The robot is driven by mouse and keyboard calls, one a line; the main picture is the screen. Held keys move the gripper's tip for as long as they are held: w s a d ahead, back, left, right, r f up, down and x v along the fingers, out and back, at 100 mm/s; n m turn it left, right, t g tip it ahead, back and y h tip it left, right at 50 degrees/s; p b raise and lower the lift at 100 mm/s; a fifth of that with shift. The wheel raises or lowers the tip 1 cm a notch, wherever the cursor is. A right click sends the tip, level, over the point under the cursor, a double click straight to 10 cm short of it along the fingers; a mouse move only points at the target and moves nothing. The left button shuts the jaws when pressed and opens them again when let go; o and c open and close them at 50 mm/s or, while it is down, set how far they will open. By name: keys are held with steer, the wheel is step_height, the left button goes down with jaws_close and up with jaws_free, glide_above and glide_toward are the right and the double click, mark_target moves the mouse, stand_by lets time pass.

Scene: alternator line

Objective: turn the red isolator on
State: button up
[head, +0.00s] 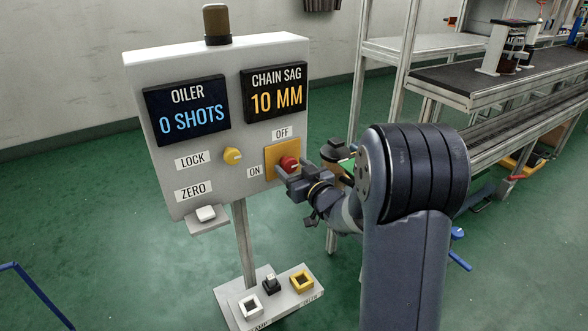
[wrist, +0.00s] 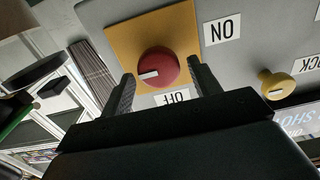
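The red isolator (head: 288,163) is a round red knob on a yellow plate (head: 270,160) at the lower right of the grey panel. An OFF label (head: 282,133) is above it and an ON label (head: 254,171) to its left. In the wrist view, turned over, the red isolator (wrist: 160,66) has a white mark pointing left, away from the ON label (wrist: 222,28). My gripper (head: 292,175) is at the knob. In the wrist view my gripper (wrist: 160,72) is open, one finger on each side of the knob, with visible gaps. The knob's depth between the fingers is unclear.
The panel (head: 225,155) also carries a yellow knob (head: 232,156), a white button (head: 206,213) and two displays reading 0 SHOTS and 10 MM. A low pedestal box (head: 270,300) with several buttons stands below. A workbench (head: 470,85) is at the right.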

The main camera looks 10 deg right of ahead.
steer(key=c, duration=0.8)
steer(key=shift+m+p, duration=0.3)
steer(key=shift+m, duration=0.1)
steer(key=m+p, duration=0.2)
steer(key=m, duration=0.2)
steer(key=shift+d+r, duration=0.1)
steer(key=m+p, duration=0.2)
steer(key=m, duration=0.2)
steer(key=shift+p, duration=0.35)
steer(key=m+p, duration=0.1)
steer(key=m, duration=0.1)
steer(key=m+p, duration=0.1)
steer(key=m, duration=0.2)
steer(key=shift+d+f, duration=0.1)
steer(key=shift+f, duration=0.1)
steer(key=shift+w+f+m+p, duration=0.15)
steer(key=shift+m+p, duration=0.65)
steer(key=shift+m, duration=1.2)
